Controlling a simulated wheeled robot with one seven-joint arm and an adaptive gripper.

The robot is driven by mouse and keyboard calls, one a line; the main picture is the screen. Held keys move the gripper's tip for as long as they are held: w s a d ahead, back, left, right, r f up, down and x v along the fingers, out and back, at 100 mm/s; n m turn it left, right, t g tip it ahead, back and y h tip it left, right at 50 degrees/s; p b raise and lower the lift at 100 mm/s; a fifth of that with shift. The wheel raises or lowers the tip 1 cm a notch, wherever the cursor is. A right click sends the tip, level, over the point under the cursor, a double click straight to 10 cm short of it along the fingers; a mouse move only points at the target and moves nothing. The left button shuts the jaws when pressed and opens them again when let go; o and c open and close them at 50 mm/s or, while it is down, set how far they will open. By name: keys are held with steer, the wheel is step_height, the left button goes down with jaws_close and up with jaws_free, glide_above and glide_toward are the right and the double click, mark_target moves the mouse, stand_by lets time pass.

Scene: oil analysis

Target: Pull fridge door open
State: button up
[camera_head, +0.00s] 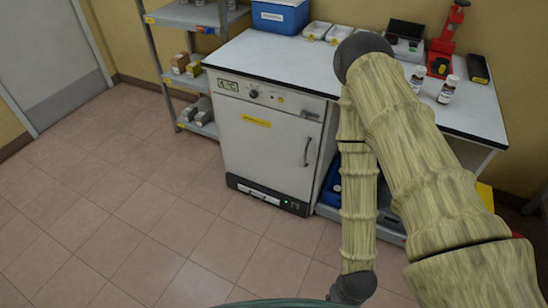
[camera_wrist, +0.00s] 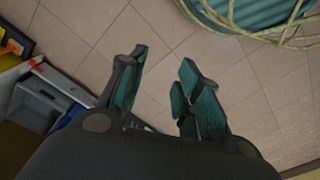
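The fridge (camera_head: 262,140) is a white under-counter unit below the bench, with a small display at its upper left and a yellow label. Its door looks shut, and a dark vertical handle (camera_head: 307,151) sits on the right side of the door. My arm reaches down in front of the bench, right of the fridge and apart from it. In the wrist view my gripper (camera_wrist: 162,70) has its two teal-lined fingers spread, with only floor between them. The fridge does not clearly show in the wrist view.
The white bench top (camera_head: 285,62) holds a blue cooler (camera_head: 280,16), trays, small bottles and a red press (camera_head: 446,40). A metal shelf (camera_head: 195,70) stands left of the fridge. Grey and blue bins (camera_wrist: 45,105) sit under the bench at right. The tiled floor (camera_head: 150,215) before the fridge is clear.

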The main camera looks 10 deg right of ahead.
steer(key=w+a+f+t+b, duration=0.1)
steer(key=w+f+t+b, duration=0.1)
steer(key=w+f+b, duration=0.4)
steer(key=w+f+t+b, duration=0.2)
steer(key=w+b, duration=0.1)
steer(key=w, duration=0.5)
steer(key=t+b, duration=1.4)
steer(key=b, duration=1.6)
glide_toward(305, 159)
steer(key=shift+n, duration=0.3)
steer(key=w+b, duration=0.4)
steer(key=w, duration=0.6)
steer(key=shift+w+r, duration=0.1)
steer(key=shift+w, duration=0.2)
